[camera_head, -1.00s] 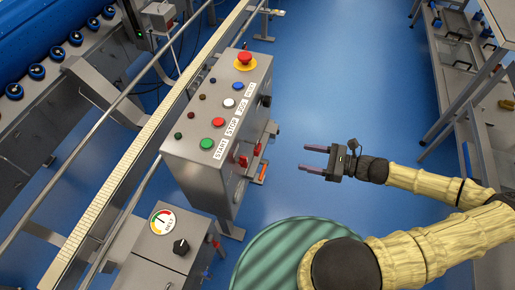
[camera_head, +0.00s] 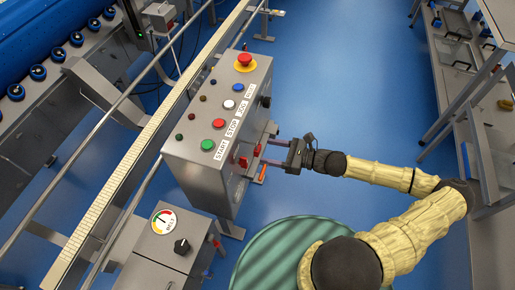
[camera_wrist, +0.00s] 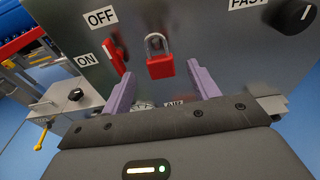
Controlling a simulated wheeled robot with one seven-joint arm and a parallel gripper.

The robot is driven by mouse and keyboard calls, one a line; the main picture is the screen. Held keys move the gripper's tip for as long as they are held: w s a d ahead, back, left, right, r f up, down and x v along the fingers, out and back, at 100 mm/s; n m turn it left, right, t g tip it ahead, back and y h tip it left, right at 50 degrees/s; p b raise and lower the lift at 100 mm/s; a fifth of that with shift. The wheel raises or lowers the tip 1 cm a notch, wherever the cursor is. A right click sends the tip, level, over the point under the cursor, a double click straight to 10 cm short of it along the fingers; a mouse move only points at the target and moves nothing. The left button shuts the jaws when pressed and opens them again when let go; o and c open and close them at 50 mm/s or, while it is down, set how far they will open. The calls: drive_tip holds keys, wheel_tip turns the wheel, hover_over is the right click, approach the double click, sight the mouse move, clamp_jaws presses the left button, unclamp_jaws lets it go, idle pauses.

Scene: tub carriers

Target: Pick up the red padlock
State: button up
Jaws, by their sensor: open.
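The red padlock (camera_wrist: 160,66) hangs upright by its silver shackle against the grey side face of the control box (camera_wrist: 220,45). In the head view the padlock (camera_head: 257,150) is a small red spot on the box's right side. My gripper (camera_head: 267,151) is open, its two purple fingers pointing left at that face. In the wrist view my gripper (camera_wrist: 162,78) has one finger on each side of the padlock's line, the padlock showing between and just beyond the tips. I cannot tell whether the tips overlap its body in depth.
A red switch handle (camera_wrist: 115,58) sits just left of the padlock beside the ON and OFF labels. A black knob (camera_wrist: 296,15) is at the upper right. A gauge cabinet (camera_head: 150,250) stands nearer. Blue floor (camera_head: 330,100) is open right of the box.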

sight(259, 147)
drive_tip(key=p+x, duration=0.1)
drive_tip(key=x, duration=0.4)
drive_tip(key=shift+a+r, duration=0.1)
drive_tip(key=shift+a, duration=0.05)
idle(0.5)
drive_tip(key=c, duration=1.2)
drive_tip(key=shift+o, duration=0.2)
drive_tip(key=shift+r, duration=0.1)
drive_tip(key=shift+r, duration=0.25)
drive_tip(key=f+b+v, duration=0.2)
drive_tip(key=v, duration=1.6)
drive_tip(key=shift+f, duration=0.45)
